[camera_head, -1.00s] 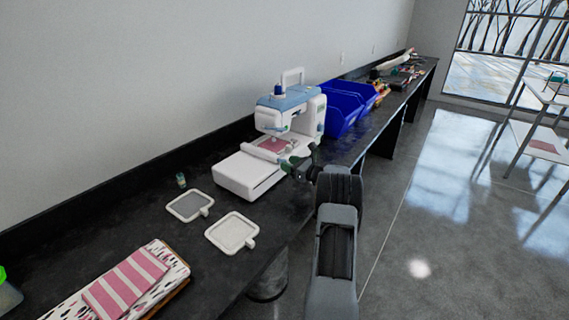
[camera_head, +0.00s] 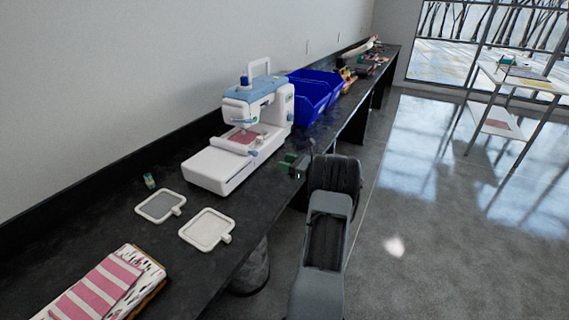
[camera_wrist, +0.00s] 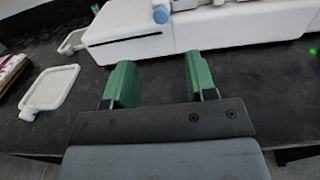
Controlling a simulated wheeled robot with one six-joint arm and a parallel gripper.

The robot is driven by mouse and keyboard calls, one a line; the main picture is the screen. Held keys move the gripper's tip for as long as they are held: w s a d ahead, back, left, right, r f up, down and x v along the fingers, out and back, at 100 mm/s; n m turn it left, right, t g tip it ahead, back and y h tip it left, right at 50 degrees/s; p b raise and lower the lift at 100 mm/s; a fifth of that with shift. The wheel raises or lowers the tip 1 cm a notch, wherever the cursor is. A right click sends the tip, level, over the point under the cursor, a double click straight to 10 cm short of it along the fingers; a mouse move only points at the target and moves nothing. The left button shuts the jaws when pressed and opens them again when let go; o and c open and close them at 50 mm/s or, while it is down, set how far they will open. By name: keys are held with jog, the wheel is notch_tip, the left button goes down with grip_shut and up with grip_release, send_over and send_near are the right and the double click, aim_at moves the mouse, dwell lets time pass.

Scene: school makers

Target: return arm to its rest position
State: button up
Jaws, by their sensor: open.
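My gripper (camera_head: 291,164) is at the front edge of the black bench, to the right of the white and blue sewing machine (camera_head: 255,105). In the wrist view my gripper (camera_wrist: 158,80) shows two green fingers spread apart with nothing between them. The white base of the sewing machine (camera_wrist: 130,35) lies just beyond the fingertips, and I see no contact. A pink piece of cloth (camera_head: 243,136) lies under the machine's needle area. My arm reaches up from the bottom of the head view and hides part of the bench front.
Two white-framed trays (camera_head: 207,229) (camera_head: 160,205) and a small spool (camera_head: 149,181) lie on the bench (camera_head: 120,225). Folded striped cloth (camera_head: 97,290) is at the near left. Blue bins (camera_head: 309,96) stand behind the machine. The floor (camera_head: 420,210) to the right is open.

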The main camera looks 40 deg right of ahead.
dwell(0.3)
jog(key=s+a+r+n+g+y+p, duration=0.1)
jog(key=a+r+n+g, duration=0.3)
jog(key=a, duration=0.6)
jog(key=s+a+r+n+g+y+p, duration=0.15)
jog(key=a+n+g, duration=0.35)
jog(key=a, duration=0.5)
jog(key=a+r+n+g+p, duration=0.2)
jog(key=a+r+n, duration=0.3)
jog(key=a, duration=0.5)
jog(key=s+a+r+n+g+h+p, duration=0.1)
jog(key=s+a+n+h, duration=0.3)
jog(key=s+n, duration=0.5)
jog(key=s+a+n+g+h+p, duration=0.1)
jog(key=s+a+n+h, duration=0.3)
jog(key=s+n, duration=0.5)
jog(key=shift+a+r+n+g+p, duration=0.3)
jog(key=shift+a+r+p, duration=0.05)
jog(key=shift+a+p, duration=0.4)
